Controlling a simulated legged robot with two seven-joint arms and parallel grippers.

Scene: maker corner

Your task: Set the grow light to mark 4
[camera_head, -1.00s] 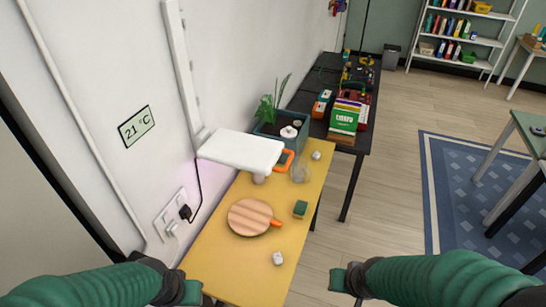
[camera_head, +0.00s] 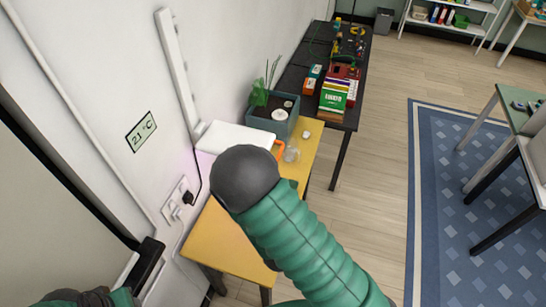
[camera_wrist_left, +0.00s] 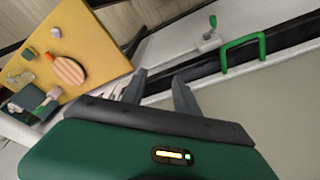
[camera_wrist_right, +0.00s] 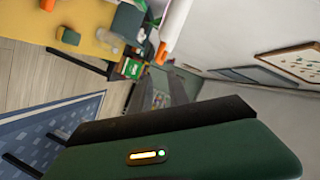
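The grow light is a white flat panel (camera_head: 236,137) on a white upright rail (camera_head: 178,75) fixed to the wall, over the yellow table. Its orange handle (camera_head: 280,150) shows partly behind my right arm. In the right wrist view the orange handle (camera_wrist_right: 162,53) hangs at the end of the white panel (camera_wrist_right: 174,25), just beyond my right gripper (camera_wrist_right: 163,88), which looks open and empty. My left gripper (camera_wrist_left: 159,88) is open and empty, away from the light. Neither gripper's fingers show in the head view. The marks on the rail are not readable.
A planter (camera_head: 272,122) stands behind the light. A green handle (camera_wrist_left: 243,50) is near my left gripper. Plugs (camera_head: 187,198) sit at the wall.

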